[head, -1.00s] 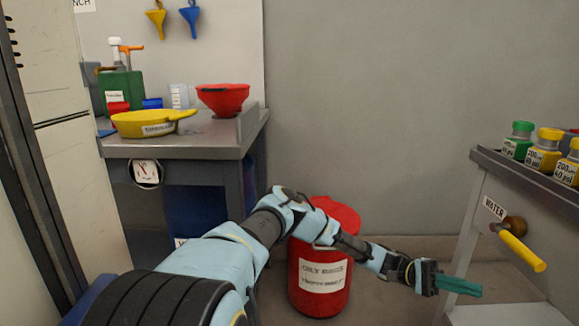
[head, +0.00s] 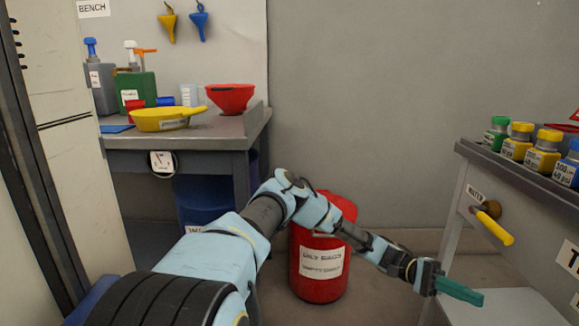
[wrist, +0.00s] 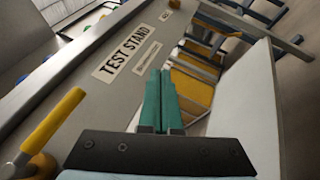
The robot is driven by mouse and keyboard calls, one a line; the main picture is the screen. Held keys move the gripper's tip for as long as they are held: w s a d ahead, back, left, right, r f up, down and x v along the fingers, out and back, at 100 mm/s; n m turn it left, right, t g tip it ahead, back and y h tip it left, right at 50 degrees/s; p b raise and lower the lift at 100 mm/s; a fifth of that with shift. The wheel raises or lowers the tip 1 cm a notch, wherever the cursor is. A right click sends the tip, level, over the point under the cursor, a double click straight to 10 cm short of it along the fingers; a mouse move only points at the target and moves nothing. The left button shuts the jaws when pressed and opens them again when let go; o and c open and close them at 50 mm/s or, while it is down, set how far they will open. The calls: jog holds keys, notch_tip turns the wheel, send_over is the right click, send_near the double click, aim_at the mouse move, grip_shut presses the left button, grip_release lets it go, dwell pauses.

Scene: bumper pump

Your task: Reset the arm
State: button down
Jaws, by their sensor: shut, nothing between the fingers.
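My gripper (head: 462,291) is at the lower right of the head view, at the end of my blue arm, stretched forward and right. Its teal fingers are together with nothing between them. They also show in the wrist view (wrist: 160,98), pointing at the grey test stand (wrist: 95,88) with its "TEST STAND" label. In the head view the fingertips are low in front of the stand's side (head: 520,232), below the yellow-handled water valve (head: 493,226). I cannot tell how far the fingers are from the stand.
A red oily-rags bin (head: 320,270) stands on the floor behind my arm. Several capped bottles (head: 543,152) stand on the test stand.

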jog(key=w+a+n+t+y, duration=0.25)
jog(key=a+t, duration=0.35)
jog(key=a, duration=0.5)
jog(key=w+a+n+t+y, duration=0.2)
jog(key=w+a+t+y, duration=0.3)
jog(key=a, duration=0.6)
jog(key=a+r+n+t, duration=0.1)
jog(key=a+r+t, duration=0.2)
jog(key=a, duration=0.4)
jog(key=a+r+n+t+y, duration=0.1)
jog(key=a+r+n+t, duration=0.1)
jog(key=a+r+t, duration=0.35)
jog(key=a+r+n+t, duration=0.1)
jog(key=a, duration=0.8)
notch_tip(320, 180, up, 27)
jog(key=p, duration=2.6)
jog(key=shift+p, duration=0.4)
